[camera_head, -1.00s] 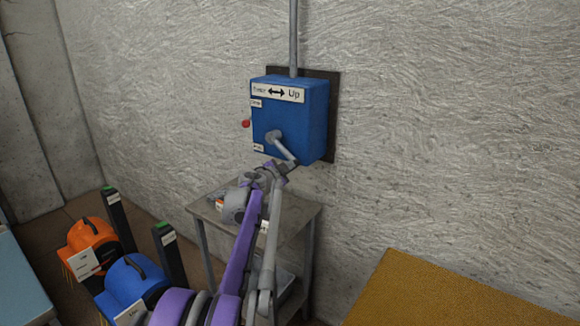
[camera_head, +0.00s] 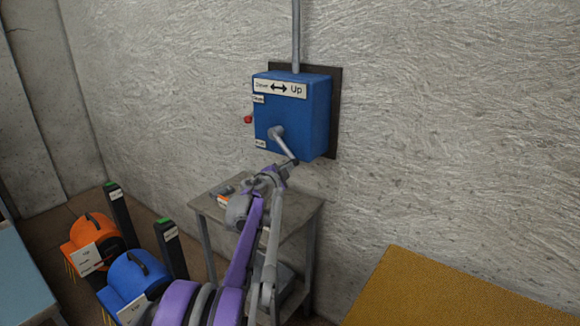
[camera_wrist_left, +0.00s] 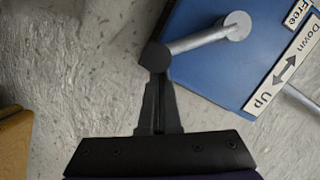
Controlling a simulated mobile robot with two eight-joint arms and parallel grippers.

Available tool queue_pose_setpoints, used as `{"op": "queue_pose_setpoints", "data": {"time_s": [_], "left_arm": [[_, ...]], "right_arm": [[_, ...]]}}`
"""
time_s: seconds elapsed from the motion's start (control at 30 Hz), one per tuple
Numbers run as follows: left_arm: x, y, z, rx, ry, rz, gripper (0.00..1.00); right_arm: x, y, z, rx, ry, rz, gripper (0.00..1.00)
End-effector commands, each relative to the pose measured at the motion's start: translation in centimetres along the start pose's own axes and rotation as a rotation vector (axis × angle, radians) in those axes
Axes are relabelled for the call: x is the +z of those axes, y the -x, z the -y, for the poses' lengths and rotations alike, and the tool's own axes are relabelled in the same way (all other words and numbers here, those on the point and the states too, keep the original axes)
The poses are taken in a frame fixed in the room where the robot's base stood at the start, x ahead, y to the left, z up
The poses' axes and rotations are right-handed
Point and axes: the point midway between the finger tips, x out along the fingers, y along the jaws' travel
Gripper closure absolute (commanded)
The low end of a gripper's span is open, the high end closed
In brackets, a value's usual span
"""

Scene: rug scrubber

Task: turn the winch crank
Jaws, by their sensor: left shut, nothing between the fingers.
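The blue winch box (camera_head: 304,122) hangs on the wall, with a "Down/Up" arrow label on its front. Its grey crank (camera_head: 285,145) slants down and right from the hub. In the left wrist view the crank arm (camera_wrist_left: 198,40) ends in a dark round knob (camera_wrist_left: 155,57). My left gripper (camera_head: 290,164) is at the lower end of the crank. In the left wrist view its black fingers (camera_wrist_left: 158,92) are together, with nothing between them, and their tips meet the knob in the picture. I cannot tell whether they touch it. My right gripper is not in view.
A small grey table (camera_head: 300,212) stands below the winch, under my left arm. Orange (camera_head: 92,238) and blue (camera_head: 135,275) machines stand on the floor at left. A yellow-brown surface (camera_head: 450,295) is at lower right. A red knob (camera_head: 248,119) is on the box's left side.

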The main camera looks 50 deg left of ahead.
Motion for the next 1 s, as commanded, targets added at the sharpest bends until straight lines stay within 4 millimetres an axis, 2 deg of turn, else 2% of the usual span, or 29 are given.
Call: {"op": "queue_pose_setpoints", "data": {"time_s": [0.33,0.7,1.0], "left_arm": [[4.1,-0.9,-1.2,-0.076,-0.294,0.005,1.00],[7.7,-1.8,-1.2,-0.143,-0.564,0.006,1.00],[9.1,-2.1,-0.9,-0.143,-0.568,0.006,1.00]], "right_arm": [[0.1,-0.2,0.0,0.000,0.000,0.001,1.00],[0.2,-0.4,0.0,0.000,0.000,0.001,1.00],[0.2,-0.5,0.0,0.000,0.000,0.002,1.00]]}}
